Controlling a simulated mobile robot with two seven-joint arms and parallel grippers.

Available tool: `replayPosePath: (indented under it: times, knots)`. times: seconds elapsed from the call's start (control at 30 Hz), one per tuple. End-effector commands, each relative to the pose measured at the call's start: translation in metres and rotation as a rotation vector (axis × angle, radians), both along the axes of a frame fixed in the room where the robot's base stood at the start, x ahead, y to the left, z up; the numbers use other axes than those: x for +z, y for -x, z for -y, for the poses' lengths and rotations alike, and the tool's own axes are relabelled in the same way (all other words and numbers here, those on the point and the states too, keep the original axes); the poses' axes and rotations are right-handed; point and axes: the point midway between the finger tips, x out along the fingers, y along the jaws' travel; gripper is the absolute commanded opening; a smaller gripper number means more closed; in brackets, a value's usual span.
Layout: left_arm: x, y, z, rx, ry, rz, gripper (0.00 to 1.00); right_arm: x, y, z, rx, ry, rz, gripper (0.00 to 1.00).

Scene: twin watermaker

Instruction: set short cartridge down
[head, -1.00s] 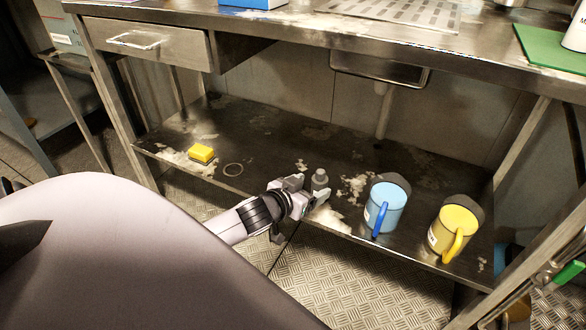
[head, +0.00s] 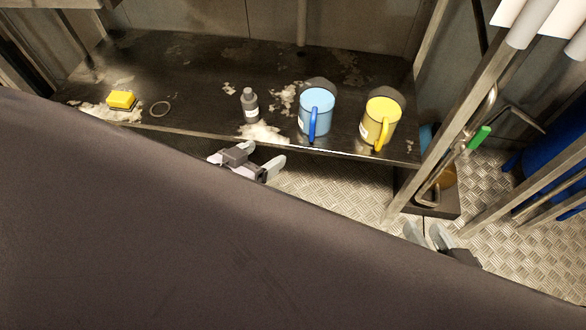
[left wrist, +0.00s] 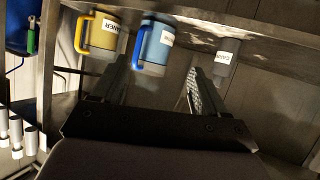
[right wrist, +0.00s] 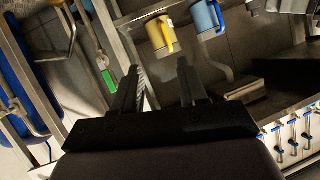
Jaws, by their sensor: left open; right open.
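No part is clearly marked as the short cartridge. A small grey bottle-shaped piece (head: 250,106) with a white label stands upright on the dark lower shelf (head: 205,75), left of the blue mug. It also shows in the left wrist view (left wrist: 224,60), beyond the right-hand finger and apart from it. My left gripper (head: 264,155) is open and empty, just in front of the shelf's front edge, near the grey piece but not touching it. My right gripper (head: 425,235) is open and empty over the floor at the lower right. My own body hides the lower left.
A blue mug (head: 317,112) and a yellow mug (head: 381,122) stand right of the grey piece, handles facing me. A yellow sponge (head: 122,99) and a ring mark (head: 160,109) lie to the left. Metal legs (head: 455,110) stand on the right. The shelf's back is mostly clear.

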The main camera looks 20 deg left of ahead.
Motion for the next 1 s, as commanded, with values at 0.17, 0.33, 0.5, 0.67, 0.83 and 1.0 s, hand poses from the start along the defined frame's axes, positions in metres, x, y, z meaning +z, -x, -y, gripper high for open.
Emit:
replayPosePath:
  times: [0.17,0.33,0.5,0.67,0.83,1.0]
  knots:
    - [0.027,0.039,0.086,-0.161,0.098,-0.024,0.73,0.001,0.000,0.000,0.000,0.000,0.000,0.43]
    - [0.042,0.052,0.112,-0.226,0.124,-0.018,0.73,0.001,-0.001,0.000,0.000,0.000,0.002,0.43]
    - [0.042,0.052,0.113,-0.229,0.122,-0.018,0.73,0.002,-0.001,0.000,0.000,-0.002,0.003,0.43]
    - [0.046,0.052,0.111,-0.225,0.118,-0.019,0.73,0.010,-0.003,0.000,-0.006,-0.006,0.008,0.43]
    - [0.068,0.053,0.103,-0.205,0.096,-0.036,0.73,0.030,-0.001,0.008,-0.024,0.020,-0.008,0.43]
    - [0.093,0.056,0.090,-0.173,0.059,-0.061,0.73,0.055,0.002,0.021,-0.053,0.061,-0.032,0.43]
